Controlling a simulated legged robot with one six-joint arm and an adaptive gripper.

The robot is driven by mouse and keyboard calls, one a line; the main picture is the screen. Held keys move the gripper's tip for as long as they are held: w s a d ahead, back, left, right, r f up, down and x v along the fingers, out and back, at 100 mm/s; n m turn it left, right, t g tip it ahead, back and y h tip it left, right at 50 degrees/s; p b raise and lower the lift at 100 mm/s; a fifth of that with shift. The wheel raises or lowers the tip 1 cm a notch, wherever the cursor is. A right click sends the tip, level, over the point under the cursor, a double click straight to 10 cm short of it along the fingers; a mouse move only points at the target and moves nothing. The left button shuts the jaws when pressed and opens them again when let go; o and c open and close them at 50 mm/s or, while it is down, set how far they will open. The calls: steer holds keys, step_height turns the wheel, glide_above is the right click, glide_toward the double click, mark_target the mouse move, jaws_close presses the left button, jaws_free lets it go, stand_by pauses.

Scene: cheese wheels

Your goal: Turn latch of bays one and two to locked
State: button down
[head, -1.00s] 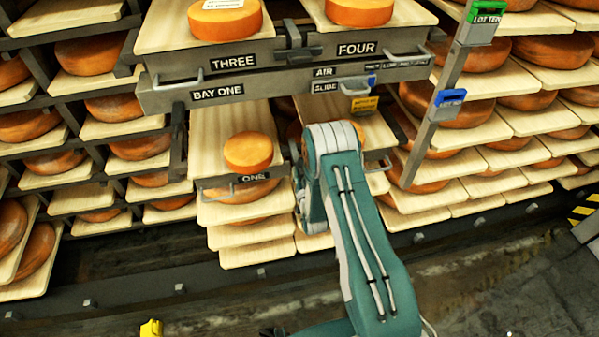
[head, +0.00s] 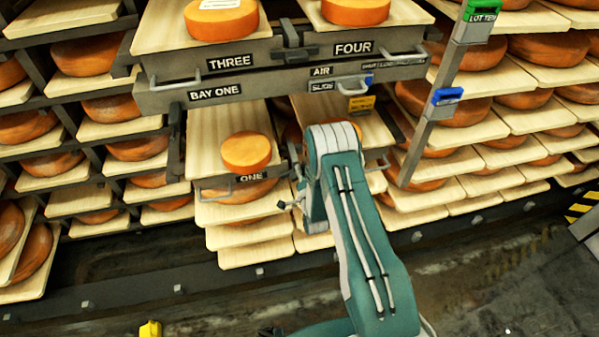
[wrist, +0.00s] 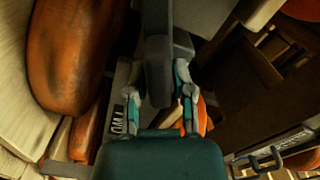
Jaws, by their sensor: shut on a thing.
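In the wrist view my gripper (wrist: 162,98) is shut on a dark grey bar, which looks like the latch (wrist: 158,60). The TWO label (wrist: 132,112) is just left of the fingers. In the head view my arm hides the latch and most of the gripper. The bay two board (head: 366,130) is partly behind my arm. The latch's exact angle cannot be told.
Boards THREE (head: 158,35) and FOUR (head: 408,12) lie above, with cheese wheels. A grey post (head: 428,125) with a blue clip (head: 447,96) stands to the right. In the wrist view a large cheese wheel (wrist: 70,55) is close on the left.

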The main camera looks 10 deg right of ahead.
steer(key=m, duration=0.4)
steer(key=shift+d+f+m, duration=0.2)
steer(key=shift+f+m, duration=0.2)
stand_by(0.4)
steer(key=c, duration=0.6)
jaws_free()
steer(key=shift+d+f, duration=0.1)
steer(key=shift+o, duration=0.2)
steer(key=shift+s, duration=0.2)
steer(key=s, duration=1.1)
steer(key=shift+s, duration=0.25)
